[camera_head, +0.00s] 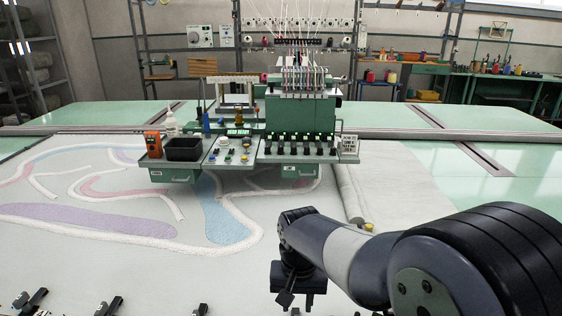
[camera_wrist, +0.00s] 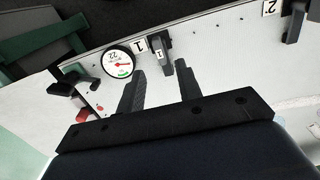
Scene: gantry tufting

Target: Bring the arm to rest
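My arm reaches in from the lower right of the head view, bent over the white cloth (camera_head: 130,260). My gripper (camera_head: 291,297) hangs downward at the bottom middle of that view, small and dark there. In the wrist view my gripper (camera_wrist: 160,72) shows two black fingers set apart, with only pale surface between them. It is open and empty. A black clamp (camera_wrist: 162,52) lies just beyond the fingertips, beside a label marked 1. I cannot tell how high the fingers are above the surface.
A round dial gauge (camera_wrist: 119,63) sits left of the fingers, and a red knob (camera_wrist: 83,115) lower left. Several black clamps (camera_head: 109,306) line the cloth's near edge. The green tufting machine (camera_head: 300,120) stands beyond on the gantry. The cloth between is clear.

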